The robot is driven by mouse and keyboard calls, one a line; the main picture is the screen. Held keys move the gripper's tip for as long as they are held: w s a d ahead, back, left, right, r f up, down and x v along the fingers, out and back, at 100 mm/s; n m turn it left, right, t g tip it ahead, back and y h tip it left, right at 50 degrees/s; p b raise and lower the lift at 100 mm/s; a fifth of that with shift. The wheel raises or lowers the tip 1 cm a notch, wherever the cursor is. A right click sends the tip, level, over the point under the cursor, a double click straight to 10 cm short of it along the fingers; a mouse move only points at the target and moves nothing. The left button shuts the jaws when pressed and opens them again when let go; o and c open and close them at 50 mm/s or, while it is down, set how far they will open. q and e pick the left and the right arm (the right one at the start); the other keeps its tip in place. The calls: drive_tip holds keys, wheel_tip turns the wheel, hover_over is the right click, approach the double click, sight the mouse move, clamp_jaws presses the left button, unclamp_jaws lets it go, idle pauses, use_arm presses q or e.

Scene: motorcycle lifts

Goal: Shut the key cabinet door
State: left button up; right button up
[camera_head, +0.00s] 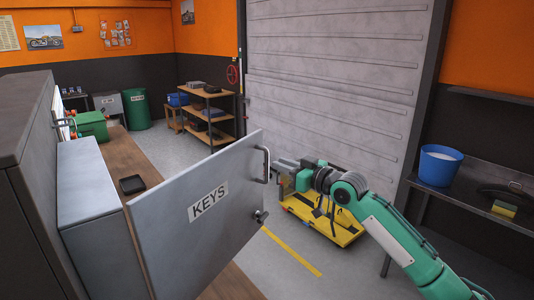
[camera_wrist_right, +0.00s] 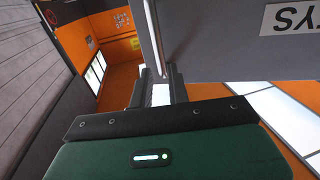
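The grey key cabinet (camera_head: 92,190) stands at the left in the head view. Its door (camera_head: 205,220), labelled KEYS, stands wide open towards the right. A bar handle (camera_head: 266,165) sits near the door's upper free edge, with a lock knob (camera_head: 260,216) below it. My right gripper (camera_head: 280,164) is just right of the handle, fingers pointing left. My left gripper is not in view.
A wooden bench (camera_head: 136,160) with a dark tray (camera_head: 132,185) and green box (camera_head: 91,125) lies behind the door. A yellow platform (camera_head: 325,215) is on the floor behind my right arm. A side shelf with a blue bucket (camera_head: 438,167) is at right.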

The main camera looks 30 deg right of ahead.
sight(267, 181)
drive_tip(key=p+x, duration=0.2)
drive_tip(key=x, duration=0.4)
drive_tip(key=shift+w+p, duration=0.1)
drive_tip(key=shift+p, duration=0.25)
drive_tip(key=shift+c, duration=0.4)
clamp_jaws()
